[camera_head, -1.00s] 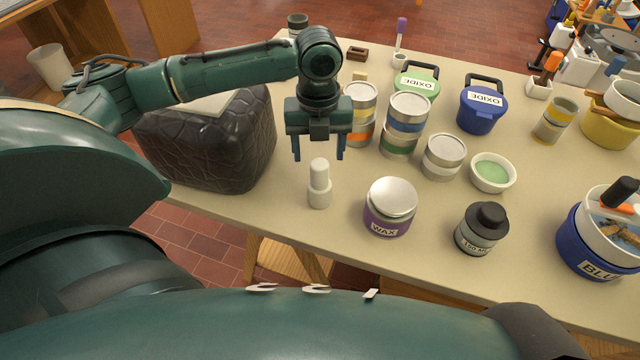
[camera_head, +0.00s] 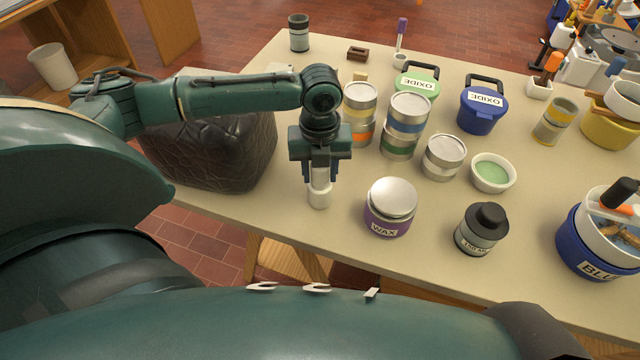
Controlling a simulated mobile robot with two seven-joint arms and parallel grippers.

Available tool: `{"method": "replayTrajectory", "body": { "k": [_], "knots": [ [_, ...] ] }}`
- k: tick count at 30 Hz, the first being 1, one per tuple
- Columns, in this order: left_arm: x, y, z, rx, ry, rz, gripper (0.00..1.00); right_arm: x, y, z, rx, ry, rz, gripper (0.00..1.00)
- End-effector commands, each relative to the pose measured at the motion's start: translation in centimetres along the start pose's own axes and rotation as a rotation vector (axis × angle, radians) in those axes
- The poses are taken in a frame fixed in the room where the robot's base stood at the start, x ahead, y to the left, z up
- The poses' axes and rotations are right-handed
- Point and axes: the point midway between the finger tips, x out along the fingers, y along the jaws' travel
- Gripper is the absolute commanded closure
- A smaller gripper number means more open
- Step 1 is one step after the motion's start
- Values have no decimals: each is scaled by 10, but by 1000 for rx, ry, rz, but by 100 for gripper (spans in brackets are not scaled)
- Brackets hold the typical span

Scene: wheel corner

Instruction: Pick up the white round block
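The white round block (camera_head: 319,197) stands upright near the table's front edge, left of the WAX jar. It has a wide round base and a narrower upper part. My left gripper (camera_head: 320,178) points down over it, with one finger on each side of the narrower part. The fingers sit close against it and look shut on it. The gripper hides the block's top; its base still appears to rest on the table. My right gripper is not in view.
The WAX jar (camera_head: 391,208) stands just right of the block, with a black-capped bottle (camera_head: 482,229) further right. Stacked cans (camera_head: 404,127) stand behind. A dark textured block (camera_head: 215,150) lies left under my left arm. The table (camera_head: 270,215) is bare around the block's front.

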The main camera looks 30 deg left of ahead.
Motion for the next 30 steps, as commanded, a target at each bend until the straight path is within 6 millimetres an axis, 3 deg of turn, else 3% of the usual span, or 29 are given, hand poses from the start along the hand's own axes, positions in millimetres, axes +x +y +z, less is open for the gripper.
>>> {"method": "replayTrajectory", "body": {
  "k": [13, 23, 30],
  "knots": [
    [0, 0, 0, 0, 0, 1, 100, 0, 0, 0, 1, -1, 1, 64],
    [-5, 0, 1, -1, -2, -2, 100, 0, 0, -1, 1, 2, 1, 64],
    [-47, -1, 1, -1, -5, -5, 100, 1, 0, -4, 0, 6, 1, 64]
  ]
}}
